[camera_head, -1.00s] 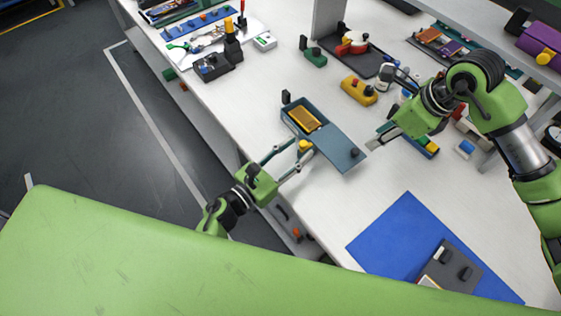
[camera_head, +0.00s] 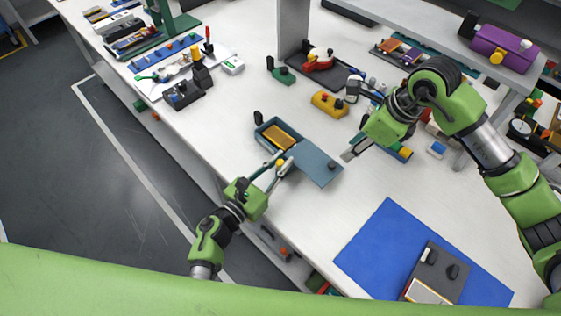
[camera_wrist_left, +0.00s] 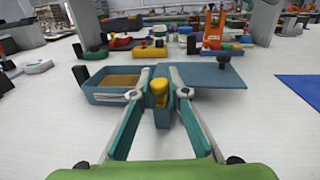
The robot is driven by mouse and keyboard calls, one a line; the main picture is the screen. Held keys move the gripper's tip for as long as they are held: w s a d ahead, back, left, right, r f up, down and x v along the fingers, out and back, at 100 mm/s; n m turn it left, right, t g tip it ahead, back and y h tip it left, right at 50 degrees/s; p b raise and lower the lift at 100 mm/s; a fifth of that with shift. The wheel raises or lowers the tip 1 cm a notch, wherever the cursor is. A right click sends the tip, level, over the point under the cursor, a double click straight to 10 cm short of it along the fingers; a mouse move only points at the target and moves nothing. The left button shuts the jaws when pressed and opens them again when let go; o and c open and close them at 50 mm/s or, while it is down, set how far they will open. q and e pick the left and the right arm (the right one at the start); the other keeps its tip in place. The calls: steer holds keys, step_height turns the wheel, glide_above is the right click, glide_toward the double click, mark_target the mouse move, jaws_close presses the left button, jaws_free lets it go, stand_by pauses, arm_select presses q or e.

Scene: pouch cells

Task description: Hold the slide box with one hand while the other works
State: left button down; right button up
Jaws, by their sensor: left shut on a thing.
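The slide box (camera_head: 262,130) is a blue-grey tray on the white table, with an orange-yellow insert (camera_head: 280,139) inside. Its flat lid (camera_head: 314,162) is slid out to the right and bears a dark knob (camera_head: 332,166). My left gripper (camera_head: 281,165) is shut on the yellow-topped grip (camera_wrist_left: 160,92) at the box's front side. In the left wrist view, the fingers flank this grip, with the open tray (camera_wrist_left: 100,97) at left and lid (camera_wrist_left: 205,76) at right. My right gripper (camera_head: 350,153) hovers just right of the lid; its finger gap is unclear.
A yellow block (camera_head: 329,104) and a green block (camera_head: 283,76) stand behind the box. A blue mat (camera_head: 378,240) with a dark grey plate (camera_head: 442,272) lies at front right. A purple case (camera_head: 503,48) sits on a raised shelf. Table left of the box is clear.

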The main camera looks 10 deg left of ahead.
steer(key=shift+c, duration=0.4)
steer(key=c, duration=0.7)
steer(key=a+n, duration=0.1)
steer(key=n, duration=0.1)
steer(key=n+g+h, duration=0.1)
steer(key=n, duration=0.1)
steer(key=shift+s+a+f, duration=0.1)
steer(key=shift+a, duration=0.25)
jaws_close()
steer(key=shift+d+f+n+g+h, duration=0.15)
steer(key=shift+f+n+h, duration=0.25)
steer(key=shift+f+n, duration=0.85)
steer(key=shift+d+f+n+g+h, duration=0.15)
steer(key=shift+f+n+h, duration=0.4)
steer(key=shift+f, duration=1.35)
steer(key=shift+d+f+n+g+h, duration=0.1)
steer(key=shift+f+n+g+h, duration=0.15)
steer(key=shift+f+n, duration=1.1)
steer(key=shift+a+f+m, duration=0.1)
steer(key=shift+f+m, duration=0.05)
steer(key=shift+m, duration=0.1)
